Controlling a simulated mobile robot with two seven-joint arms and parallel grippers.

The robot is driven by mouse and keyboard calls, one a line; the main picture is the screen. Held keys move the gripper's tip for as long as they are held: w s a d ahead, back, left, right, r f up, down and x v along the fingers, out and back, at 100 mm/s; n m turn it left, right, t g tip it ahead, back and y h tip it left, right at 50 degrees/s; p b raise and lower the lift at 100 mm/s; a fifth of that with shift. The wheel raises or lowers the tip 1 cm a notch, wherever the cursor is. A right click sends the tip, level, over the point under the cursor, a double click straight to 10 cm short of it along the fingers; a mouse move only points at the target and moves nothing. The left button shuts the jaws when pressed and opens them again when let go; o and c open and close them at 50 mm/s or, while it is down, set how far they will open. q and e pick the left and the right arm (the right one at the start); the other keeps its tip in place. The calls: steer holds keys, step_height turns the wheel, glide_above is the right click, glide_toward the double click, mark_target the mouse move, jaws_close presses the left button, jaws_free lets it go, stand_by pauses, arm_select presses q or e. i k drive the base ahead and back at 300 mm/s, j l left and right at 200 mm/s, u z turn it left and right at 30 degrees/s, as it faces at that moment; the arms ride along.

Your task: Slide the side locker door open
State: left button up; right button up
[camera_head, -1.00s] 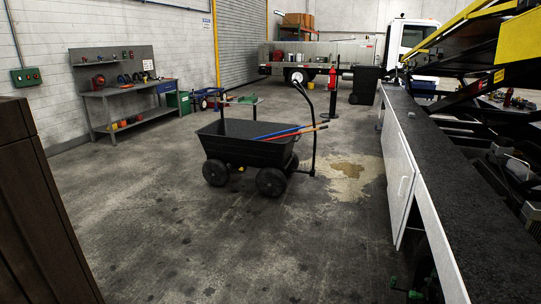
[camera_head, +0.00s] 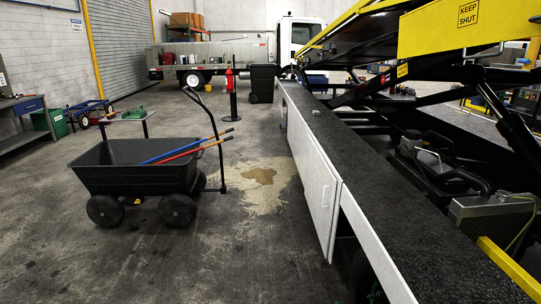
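The side locker door (camera_head: 316,189) is a white panel on the side of the belt loader, right of the middle of the view. A small pale handle (camera_head: 325,196) sits near its near edge. The door stands slightly proud of the body, and a dark opening shows below the white rail on its near side. The loader's black top deck (camera_head: 374,190) runs above it. Neither of my grippers shows in the view, so their state and distance from the handle are hidden.
A black garden cart (camera_head: 135,178) with blue and red long-handled tools stands on the left. Open concrete floor (camera_head: 250,255) lies between cart and loader. A red extinguisher (camera_head: 229,80) on a stand and a black bin (camera_head: 263,83) are farther back. A workbench (camera_head: 22,122) is at far left.

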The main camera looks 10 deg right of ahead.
mark_target(320, 185)
steer(key=i+l+z, duration=0.1)
steer(key=i+z, duration=0.2)
steer(key=i, duration=0.45)
steer(key=i+z, duration=0.3)
steer(key=i, duration=0.45)
steer(key=i+j+z, duration=0.15)
steer(key=z, duration=0.6)
steer(key=i+j+z, duration=0.3)
steer(key=j, duration=0.25)
steer(key=i+j+z, duration=0.1)
steer(key=i+j, duration=0.15)
steer(key=j, duration=0.2)
steer(key=i+j, duration=0.2)
steer(key=j, duration=0.15)
steer(key=i+j+z, duration=0.1)
steer(key=j, duration=0.3)
